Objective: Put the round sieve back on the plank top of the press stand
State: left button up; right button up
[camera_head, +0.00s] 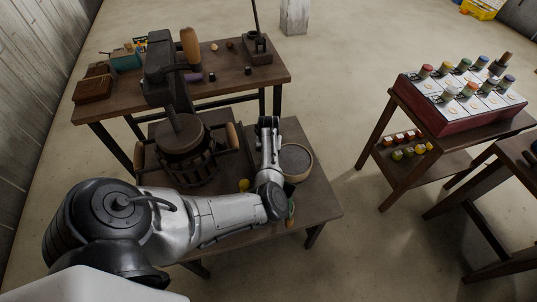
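The round sieve (296,160), with a pale rim and a dark grey inside, shows on the right part of the press stand's plank top (318,198). From this view I cannot tell whether it rests flat on the planks or is slightly above them. My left arm comes in from the left and its gripper (268,123) is just left of the sieve, over the stand, fingers pointing away. Part of the sieve's left side is hidden by the arm. The finger gap is too small to judge. My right gripper is not in view.
The dark screw press (187,150) with its slatted basket and wooden handles stands on the left of the stand. Behind is a table (228,84) with tools and boxes. At right is a rack (452,122) with a red case of colored-top jars. Floor between is clear.

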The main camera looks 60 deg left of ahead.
pick_arm(q)
jog(key=shift+w+f, duration=0.1)
jog(key=shift+f, duration=0.2)
jog(key=shift+f, duration=0.15)
jog(key=o, duration=1.1)
jog(key=shift+r, duration=0.4)
notch_tip(320, 180, up, 10)
jog(key=shift+r+p, duration=0.2)
jog(key=shift+p, duration=0.45)
jog(key=shift+r, duration=0.65)
